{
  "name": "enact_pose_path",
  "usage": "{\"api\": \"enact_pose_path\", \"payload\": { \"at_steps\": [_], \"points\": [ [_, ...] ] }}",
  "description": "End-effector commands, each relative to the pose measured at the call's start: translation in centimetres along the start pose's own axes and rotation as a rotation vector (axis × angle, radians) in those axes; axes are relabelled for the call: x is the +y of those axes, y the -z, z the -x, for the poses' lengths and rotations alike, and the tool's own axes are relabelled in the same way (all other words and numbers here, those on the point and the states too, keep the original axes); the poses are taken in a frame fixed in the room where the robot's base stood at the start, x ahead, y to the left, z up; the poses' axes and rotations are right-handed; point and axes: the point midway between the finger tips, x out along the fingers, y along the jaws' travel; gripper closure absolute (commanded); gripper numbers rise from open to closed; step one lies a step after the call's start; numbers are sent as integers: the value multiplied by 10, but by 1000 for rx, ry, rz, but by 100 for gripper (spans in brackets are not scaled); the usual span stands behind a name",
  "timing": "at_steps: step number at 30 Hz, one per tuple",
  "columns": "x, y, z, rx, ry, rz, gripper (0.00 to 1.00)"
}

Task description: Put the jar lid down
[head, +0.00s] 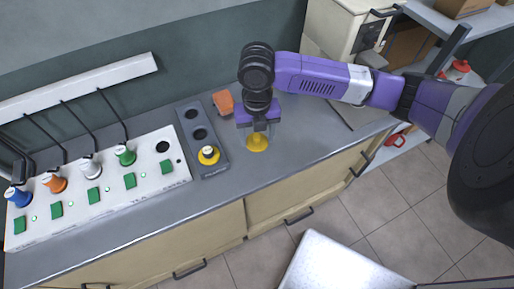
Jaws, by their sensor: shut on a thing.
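My gripper (258,127) points down over the grey counter (290,145), right of the dark holder. It is shut on a yellow round piece, which looks like the jar lid (257,143). The lid is at or just above the counter top; I cannot tell whether it touches. The fingers partly hide its upper side. Another yellow round piece with a pale top (208,155) sits in the front place of the dark holder (213,172).
A white panel (105,190) with green buttons and several coloured nozzles fills the counter's left. A cream machine (335,30) stands at the back right. The counter right of the lid is mostly clear.

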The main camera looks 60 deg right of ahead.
Motion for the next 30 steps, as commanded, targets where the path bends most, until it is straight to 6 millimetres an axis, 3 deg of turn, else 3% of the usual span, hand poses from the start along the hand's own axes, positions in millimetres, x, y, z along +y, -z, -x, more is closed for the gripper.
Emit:
{"api": "enact_pose_path", "payload": {
  "at_steps": [3,11,18,30],
  "points": [
    [0,0,-19,1,0,-2,78],
    [0,0,-36,0,0,-1,78],
    [0,0,-69,2,1,-3,78],
    [0,0,-76,-1,0,-1,78]
  ]
}}
